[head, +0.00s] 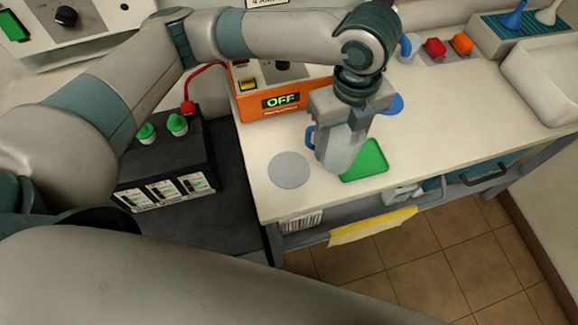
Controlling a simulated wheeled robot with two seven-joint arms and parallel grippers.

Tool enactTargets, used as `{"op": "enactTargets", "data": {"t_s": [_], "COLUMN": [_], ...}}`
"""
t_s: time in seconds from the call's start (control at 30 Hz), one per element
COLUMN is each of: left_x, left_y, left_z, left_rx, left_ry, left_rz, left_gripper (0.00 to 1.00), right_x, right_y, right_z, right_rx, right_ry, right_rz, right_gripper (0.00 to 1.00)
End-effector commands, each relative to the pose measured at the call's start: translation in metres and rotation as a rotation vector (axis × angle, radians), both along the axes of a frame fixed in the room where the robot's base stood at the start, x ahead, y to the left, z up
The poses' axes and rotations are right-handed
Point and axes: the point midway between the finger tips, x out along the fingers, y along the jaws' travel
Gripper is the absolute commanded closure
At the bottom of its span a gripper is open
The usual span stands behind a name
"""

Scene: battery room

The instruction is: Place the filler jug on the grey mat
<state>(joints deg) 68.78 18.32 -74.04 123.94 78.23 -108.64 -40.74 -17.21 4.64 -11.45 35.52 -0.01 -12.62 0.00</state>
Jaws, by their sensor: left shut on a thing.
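The filler jug (340,154) is a greyish, see-through vessel with a blue handle on its left side. My left gripper (344,122) points down from above and is shut on the jug, hiding its top. The round grey mat (289,170) lies bare on the bench, left of the jug. My right gripper is not in view.
An orange charger reading OFF (268,104) stands behind the grey mat. A black battery (165,165) with green caps is at left. A blue round thing (396,104) is partly hidden behind my gripper. Red and orange items (448,47) and a white sink (545,75) are at right.

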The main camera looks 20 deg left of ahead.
Motion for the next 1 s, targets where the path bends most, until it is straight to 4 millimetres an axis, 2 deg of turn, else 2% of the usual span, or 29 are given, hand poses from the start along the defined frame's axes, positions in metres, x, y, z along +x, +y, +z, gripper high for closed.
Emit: {"op": "enactTargets", "data": {"t_s": [0.2,0.67,0.87,1.0], "left_x": [-0.004,-0.004,-0.003,-0.001], "left_y": [-0.012,-0.01,0.009,0.034], "left_z": [0.002,0.001,-0.009,-0.023], "left_rx": [0.002,0.002,0.003,0.004], "left_ry": [-0.001,-0.001,0.002,0.003], "left_rz": [-0.171,-0.186,-0.183,-0.181], "left_gripper": [0.72,0.72,0.72,0.72], "right_x": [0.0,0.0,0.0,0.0], "right_y": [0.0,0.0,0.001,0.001], "right_z": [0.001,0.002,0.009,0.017], "right_rx": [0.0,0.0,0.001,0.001], "right_ry": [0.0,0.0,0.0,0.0], "right_rz": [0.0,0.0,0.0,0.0], "right_gripper": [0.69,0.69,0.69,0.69]}}
